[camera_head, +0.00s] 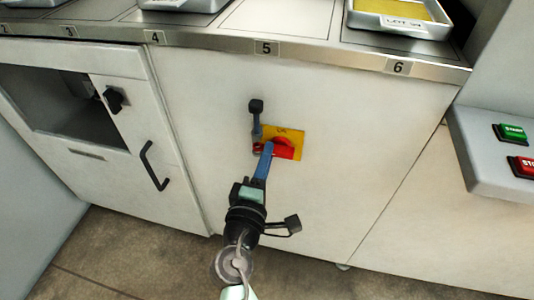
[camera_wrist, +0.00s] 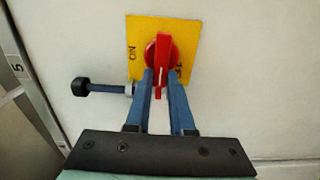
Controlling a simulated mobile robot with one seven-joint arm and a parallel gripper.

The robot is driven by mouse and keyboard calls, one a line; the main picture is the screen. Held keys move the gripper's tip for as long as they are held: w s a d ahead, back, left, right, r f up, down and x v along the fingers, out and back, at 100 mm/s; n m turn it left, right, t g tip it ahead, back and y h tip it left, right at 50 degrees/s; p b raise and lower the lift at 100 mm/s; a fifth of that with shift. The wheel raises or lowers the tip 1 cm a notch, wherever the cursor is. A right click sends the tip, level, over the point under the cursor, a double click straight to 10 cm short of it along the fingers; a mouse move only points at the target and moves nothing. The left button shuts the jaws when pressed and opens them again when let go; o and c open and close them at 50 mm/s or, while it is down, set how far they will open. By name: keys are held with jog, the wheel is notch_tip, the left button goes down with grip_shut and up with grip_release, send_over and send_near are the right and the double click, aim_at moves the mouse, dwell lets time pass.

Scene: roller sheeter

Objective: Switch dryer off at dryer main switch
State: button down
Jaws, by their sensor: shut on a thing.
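The dryer main switch is a red rotary knob (camera_head: 284,146) on a yellow plate (camera_head: 298,136) on the white cabinet front below label 5. The wrist view shows its raised red handle (camera_wrist: 162,52) upright in the picture, with ON lettering to its left and partly hidden lettering at lower right. My gripper (camera_head: 268,150) reaches it from below in the head view. In the wrist view my gripper (camera_wrist: 160,76) has its blue fingers on either side of the handle's near end, shut on it. The fingers hide part of the knob and plate.
A short rod with a black end (camera_head: 256,107) sticks up beside the plate; it also shows in the wrist view (camera_wrist: 82,87), close to one finger. A black door handle (camera_head: 153,166) is at left. Green (camera_head: 512,131) and red (camera_head: 524,166) buttons are at right. Metal trays stand on top.

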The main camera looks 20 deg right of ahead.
jog(key=shift+f, duration=0.1)
dwell(0.4)
jog(key=c, duration=0.8)
grip_release()
jog(key=v, duration=1.3)
jog(key=shift+p, duration=0.4)
